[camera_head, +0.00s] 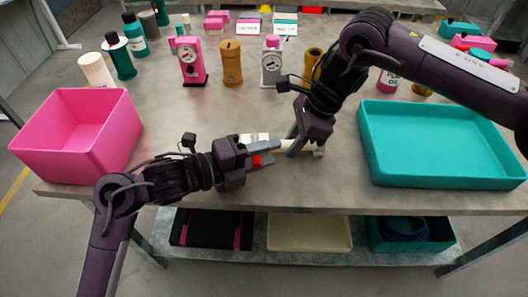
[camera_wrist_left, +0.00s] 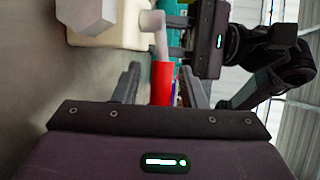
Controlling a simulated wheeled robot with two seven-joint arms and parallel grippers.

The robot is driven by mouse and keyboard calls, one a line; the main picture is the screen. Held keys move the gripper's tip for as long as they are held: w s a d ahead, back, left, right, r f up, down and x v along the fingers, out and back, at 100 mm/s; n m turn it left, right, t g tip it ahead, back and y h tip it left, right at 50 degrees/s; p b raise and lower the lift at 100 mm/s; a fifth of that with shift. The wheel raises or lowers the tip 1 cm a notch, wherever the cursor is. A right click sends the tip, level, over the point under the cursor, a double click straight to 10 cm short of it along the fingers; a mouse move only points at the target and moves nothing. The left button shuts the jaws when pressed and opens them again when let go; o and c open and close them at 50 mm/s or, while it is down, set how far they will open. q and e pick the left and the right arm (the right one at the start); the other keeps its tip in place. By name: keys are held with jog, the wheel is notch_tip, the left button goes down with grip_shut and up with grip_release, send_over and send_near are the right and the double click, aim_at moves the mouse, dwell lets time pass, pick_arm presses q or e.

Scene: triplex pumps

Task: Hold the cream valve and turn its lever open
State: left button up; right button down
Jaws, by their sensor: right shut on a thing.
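The cream valve (camera_head: 318,153) is held low over the front of the table by my right gripper (camera_head: 296,143), whose fingers are shut on it and partly hide it. In the left wrist view the cream body (camera_wrist_left: 112,28) is at the top, with a grey bent stem (camera_wrist_left: 157,32) leading to a red lever (camera_wrist_left: 162,85). My left gripper (camera_head: 274,154) points at the valve from the left. Its fingers (camera_wrist_left: 163,88) are apart on either side of the red lever, with a gap visible on both sides.
A pink bin (camera_head: 80,150) stands at the left and a teal tray (camera_head: 445,150) at the right. Pink (camera_head: 190,65), orange (camera_head: 231,66) and grey (camera_head: 271,66) pump units stand behind, with bottles at the back left. A white labelled item (camera_head: 255,137) lies behind my left gripper.

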pick_arm(q)
grip_shut()
jog(key=shift+a, duration=0.1)
jog(key=shift+s+a+m+g+h, duration=0.15)
jog(key=shift+m+g+h, duration=0.1)
jog(key=shift+m+g, duration=0.2)
jog(key=shift+a+m+g+h, duration=0.15)
jog(key=shift+m+g+h, duration=0.15)
jog(key=shift+g, duration=0.25)
grip_release()
